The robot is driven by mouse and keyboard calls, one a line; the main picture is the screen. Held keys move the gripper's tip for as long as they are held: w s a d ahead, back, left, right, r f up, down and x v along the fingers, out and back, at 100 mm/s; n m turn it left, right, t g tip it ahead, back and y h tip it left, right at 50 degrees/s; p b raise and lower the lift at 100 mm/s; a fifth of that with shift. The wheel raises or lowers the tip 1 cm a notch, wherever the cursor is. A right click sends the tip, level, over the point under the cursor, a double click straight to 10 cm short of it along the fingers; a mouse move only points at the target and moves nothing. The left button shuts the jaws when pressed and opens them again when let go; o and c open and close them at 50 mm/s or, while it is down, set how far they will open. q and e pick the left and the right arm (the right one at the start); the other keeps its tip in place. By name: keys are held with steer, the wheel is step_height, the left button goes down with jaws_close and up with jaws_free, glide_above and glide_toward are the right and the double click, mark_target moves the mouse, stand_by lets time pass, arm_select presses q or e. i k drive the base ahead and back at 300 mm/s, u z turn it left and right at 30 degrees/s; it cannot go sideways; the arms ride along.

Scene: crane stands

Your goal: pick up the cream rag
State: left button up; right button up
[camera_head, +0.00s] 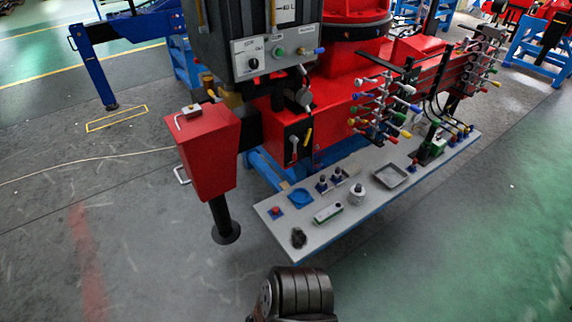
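I cannot make out a cream rag for certain in the head view. The grey work shelf (335,226) in front of the red crane base carries several small things. A small whitish round object (357,196) stands near its middle, too small to identify. A dark crumpled lump (298,238) lies at the near left corner. Neither gripper's fingers show. A dark ridged part at the bottom edge looks like part of my own body.
The shelf also holds a blue dish (300,198), a white and green box (328,213), a metal tray (391,176) and a green device (432,149). Levers with coloured knobs (380,110) overhang its back. A red stabiliser leg (207,150) stands left. The floor in front is clear.

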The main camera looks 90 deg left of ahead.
mark_target(349, 170)
steer(key=u, duration=1.8)
